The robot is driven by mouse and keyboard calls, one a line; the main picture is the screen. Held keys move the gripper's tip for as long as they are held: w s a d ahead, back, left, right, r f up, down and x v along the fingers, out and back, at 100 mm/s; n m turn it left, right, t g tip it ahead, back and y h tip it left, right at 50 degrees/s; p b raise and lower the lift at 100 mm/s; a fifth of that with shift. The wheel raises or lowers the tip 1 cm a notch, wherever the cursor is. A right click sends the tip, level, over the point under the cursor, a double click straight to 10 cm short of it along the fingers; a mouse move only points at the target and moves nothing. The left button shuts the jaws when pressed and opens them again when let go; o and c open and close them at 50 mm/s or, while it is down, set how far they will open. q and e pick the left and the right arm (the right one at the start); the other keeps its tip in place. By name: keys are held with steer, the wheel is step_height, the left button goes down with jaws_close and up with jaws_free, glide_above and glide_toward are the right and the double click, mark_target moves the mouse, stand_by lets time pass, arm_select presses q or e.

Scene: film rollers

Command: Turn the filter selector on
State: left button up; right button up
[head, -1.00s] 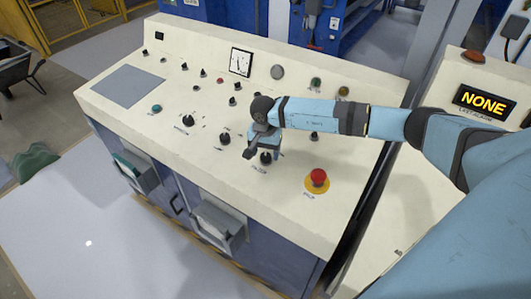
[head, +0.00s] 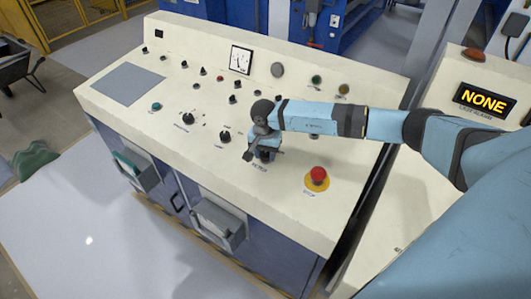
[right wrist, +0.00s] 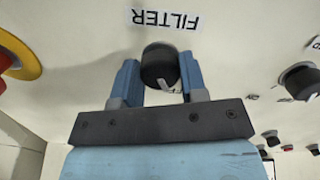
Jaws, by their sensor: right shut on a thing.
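The filter selector is a black round knob on the cream sloped console, above the label FILTER (right wrist: 166,19). In the right wrist view the knob (right wrist: 159,66) sits between the two blue fingers of my right gripper (right wrist: 160,76), with a small pale mark on its lower right. The gripper is shut on it. In the head view my right gripper (head: 262,152) is down at the console's front right and mostly hides the knob. My left gripper is not in view.
A red stop button (head: 318,175) on a yellow disc is right of the gripper. Another black knob (head: 225,136) is to its left. Several small switches and a dial gauge (head: 240,60) are farther back. A display (head: 484,101) at the right reads NONE.

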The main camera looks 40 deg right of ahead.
steer(key=shift+f+m+b, duration=0.1)
steer(key=shift+m+b, duration=0.65)
steer(key=shift+m, duration=0.35)
steer(key=m+b, duration=0.2)
steer(key=m, duration=0.1)
steer(key=shift+m+t, duration=0.3)
steer(key=m+b, duration=0.1)
steer(key=m, duration=0.2)
steer(key=shift+m+t+b, duration=0.3)
steer(key=shift+m+b, duration=0.3)
steer(key=shift+m, duration=0.8)
steer(key=o, duration=0.9)
